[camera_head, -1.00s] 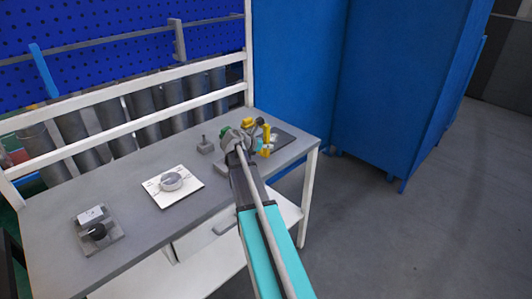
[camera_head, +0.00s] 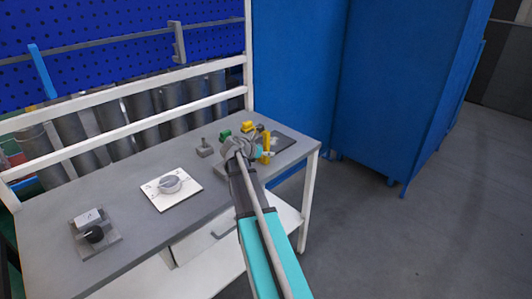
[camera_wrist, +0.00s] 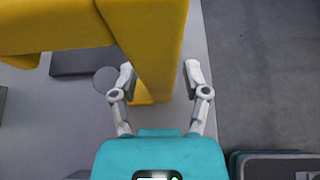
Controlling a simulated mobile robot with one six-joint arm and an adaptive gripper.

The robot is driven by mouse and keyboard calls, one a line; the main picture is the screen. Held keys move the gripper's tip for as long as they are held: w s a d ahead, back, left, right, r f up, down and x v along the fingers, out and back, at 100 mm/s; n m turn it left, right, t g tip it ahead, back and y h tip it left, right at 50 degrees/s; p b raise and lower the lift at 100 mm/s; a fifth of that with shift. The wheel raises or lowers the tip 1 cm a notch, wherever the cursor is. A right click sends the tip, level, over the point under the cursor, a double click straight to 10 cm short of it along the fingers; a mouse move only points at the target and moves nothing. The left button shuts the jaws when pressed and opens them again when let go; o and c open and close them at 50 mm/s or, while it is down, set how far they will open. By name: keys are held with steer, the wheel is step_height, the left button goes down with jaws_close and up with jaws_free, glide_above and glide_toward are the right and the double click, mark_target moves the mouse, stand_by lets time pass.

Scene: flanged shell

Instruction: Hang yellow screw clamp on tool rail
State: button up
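The yellow screw clamp (camera_head: 266,146) stands upright at the right end of the grey bench. In the wrist view its yellow body (camera_wrist: 155,50) is large and close, with one arm reaching left. My gripper (camera_wrist: 160,73) is open, with one finger on each side of the upright yellow bar. I cannot tell whether the fingers touch it. In the head view my wrist hides most of the gripper (camera_head: 262,153). The tool rail (camera_head: 105,39) is a grey bar across the blue pegboard at upper left. A blue clamp-like tool (camera_head: 42,70) and a grey one (camera_head: 178,42) hang on it.
Near the clamp are a green block (camera_head: 225,135), another yellow piece (camera_head: 248,126) and a dark plate (camera_head: 284,139). A grey block with a post (camera_head: 204,148), a white plate with a knob (camera_head: 171,186) and a black-knobbed fixture (camera_head: 95,232) stand further left. Blue panels rise behind.

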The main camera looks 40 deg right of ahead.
steer(key=shift+r, duration=0.25)
steer(key=p+v, duration=0.6)
steer(key=v, duration=0.6)
steer(key=shift+f, duration=0.15)
stand_by(0.7)
steer(key=s+a+f+m+y, duration=0.1)
steer(key=a+f+m+y, duration=0.1)
steer(key=a, duration=0.3)
steer(key=s+a+f+m+y, duration=0.2)
steer(key=a+m, duration=0.2)
steer(key=a, duration=0.1)
steer(key=s+a+f+m+y, duration=0.1)
steer(key=s+a+f+m, duration=0.1)
steer(key=a, duration=0.3)
steer(key=shift+s+a+f+m+y, duration=0.2)
steer(key=shift+a+f+m+y, duration=0.2)
steer(key=shift+m, duration=0.3)
steer(key=s+a+f+m+y, duration=0.1)
steer(key=s+a+m+y, duration=0.1)
steer(key=a, duration=0.3)
steer(key=s+a+f+m+y, duration=0.1)
steer(key=s+a+m+y, duration=0.1)
steer(key=a, duration=0.4)
steer(key=s+a+m+y, duration=0.2)
steer(key=s+a+m, duration=0.2)
steer(key=a+m, duration=0.1)
steer(key=shift+s+a+f+g, duration=0.15)
steer(key=shift+a+f+g, duration=0.25)
steer(key=shift+a, duration=0.3)
